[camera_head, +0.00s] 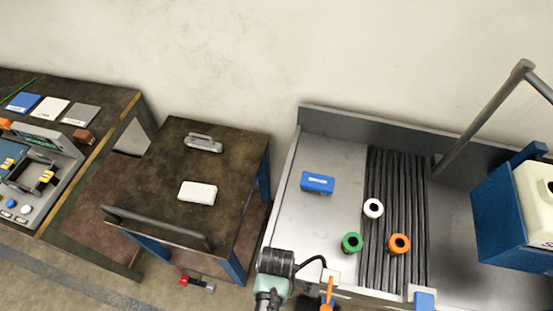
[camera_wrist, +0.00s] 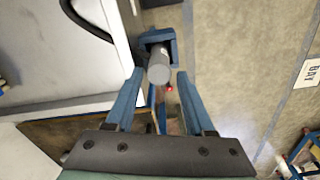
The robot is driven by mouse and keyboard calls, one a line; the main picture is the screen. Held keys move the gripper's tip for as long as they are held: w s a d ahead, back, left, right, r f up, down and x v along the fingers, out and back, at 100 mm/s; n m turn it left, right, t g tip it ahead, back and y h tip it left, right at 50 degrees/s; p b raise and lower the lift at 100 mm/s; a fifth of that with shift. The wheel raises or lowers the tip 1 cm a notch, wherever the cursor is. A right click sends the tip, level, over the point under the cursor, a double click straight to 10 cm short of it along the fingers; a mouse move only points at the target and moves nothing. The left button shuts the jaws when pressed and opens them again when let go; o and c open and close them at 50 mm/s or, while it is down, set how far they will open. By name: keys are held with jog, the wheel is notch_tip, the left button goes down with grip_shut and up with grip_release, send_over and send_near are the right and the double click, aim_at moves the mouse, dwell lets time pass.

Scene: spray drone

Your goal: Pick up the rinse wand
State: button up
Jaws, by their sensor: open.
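A grey cylinder, which looks like the rinse wand (camera_wrist: 159,66), stands in a blue holder (camera_wrist: 160,37) beside the bench edge in the wrist view. I see it nearly end-on. My gripper (camera_wrist: 160,73) is open, with one blue finger on each side of the cylinder's near end. Gaps show between the cylinder and both fingers. I cannot tell how deep the cylinder reaches between them. In the head view my arm shows at the bottom edge, and I cannot make out the wand there.
The grey bench (camera_head: 318,222) holds a blue block (camera_head: 318,182) and white (camera_head: 373,208), green (camera_head: 352,242) and orange (camera_head: 399,243) round parts. A dark cart (camera_head: 165,178) stands to its left. A black hose (camera_wrist: 82,22) curves near the holder. A red-ended object (camera_head: 197,283) lies low by the cart.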

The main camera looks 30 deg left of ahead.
jog(key=shift+f+b, duration=2.9)
jog(key=shift+b, duration=0.05)
jog(key=shift+r, duration=0.1)
jog(key=shift+c, duration=0.3)
grip_shut()
